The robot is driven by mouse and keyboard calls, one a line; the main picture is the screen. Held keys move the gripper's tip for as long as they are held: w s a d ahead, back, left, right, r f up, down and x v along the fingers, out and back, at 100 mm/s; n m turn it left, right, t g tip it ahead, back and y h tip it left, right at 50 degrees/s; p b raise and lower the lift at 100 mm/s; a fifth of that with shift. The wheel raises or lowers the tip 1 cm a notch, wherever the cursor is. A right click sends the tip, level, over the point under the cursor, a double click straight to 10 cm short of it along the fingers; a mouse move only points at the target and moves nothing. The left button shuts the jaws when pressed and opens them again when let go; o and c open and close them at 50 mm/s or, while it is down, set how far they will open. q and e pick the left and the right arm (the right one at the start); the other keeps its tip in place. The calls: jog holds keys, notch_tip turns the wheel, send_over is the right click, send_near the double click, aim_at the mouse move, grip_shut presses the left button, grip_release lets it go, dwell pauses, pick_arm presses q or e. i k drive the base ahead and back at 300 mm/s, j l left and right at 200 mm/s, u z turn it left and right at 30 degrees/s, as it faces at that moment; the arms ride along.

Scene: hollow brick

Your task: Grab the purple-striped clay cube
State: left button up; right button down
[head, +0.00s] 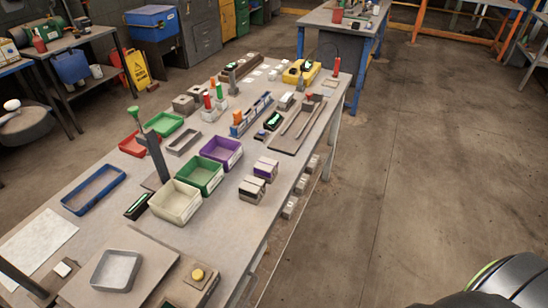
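The purple-striped clay cube (266,168) is a small pale block with a purple band. It sits on the long workbench, right of the green bin and near the bench's right edge. A similar pale block with a dark band (251,190) stands just in front of it, very close; I cannot tell if they touch. Neither of my grippers is in view. Only a rounded grey part of my own body shows at the lower right, well away from the cube.
The workbench (226,236) holds a purple bin (221,152), a green bin (200,175) and a cream bin (176,201) left of the cube. A brown tray (297,128) with rods lies behind it. The floor (400,180) to the right is clear.

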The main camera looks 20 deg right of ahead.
aim_at(266, 169)
jog(key=i+l+u, duration=0.25)
jog(key=l, duration=1.05)
jog(key=l+u, duration=0.25)
jog(key=l, duration=1)
